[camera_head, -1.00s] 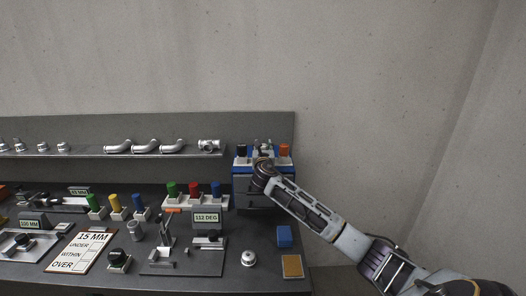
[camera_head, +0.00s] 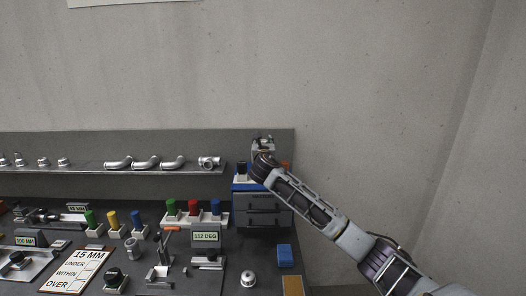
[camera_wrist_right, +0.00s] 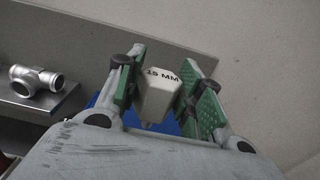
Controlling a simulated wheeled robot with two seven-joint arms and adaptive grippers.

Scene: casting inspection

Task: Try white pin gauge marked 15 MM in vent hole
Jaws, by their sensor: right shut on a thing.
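My right gripper (camera_head: 263,146) is shut on the white pin gauge (camera_wrist_right: 160,94), whose "15 MM" marking faces the right wrist camera. The gauge sits between the green-padded fingers in the right wrist view. In the head view the gripper is above the blue-topped drawer cabinet (camera_head: 262,207) at the right end of the bench, and the wrist hides much of the gauge. I cannot make out the vent hole. My left gripper is out of view.
Silver pipe castings (camera_head: 146,162) line the rear shelf; one tee fitting (camera_head: 209,162) is near its right end. A "15 MM" card (camera_head: 75,272) with UNDER, WITHIN and OVER rows lies at front left. Fixtures and coloured gauges crowd the bench. Space right of the cabinet is clear.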

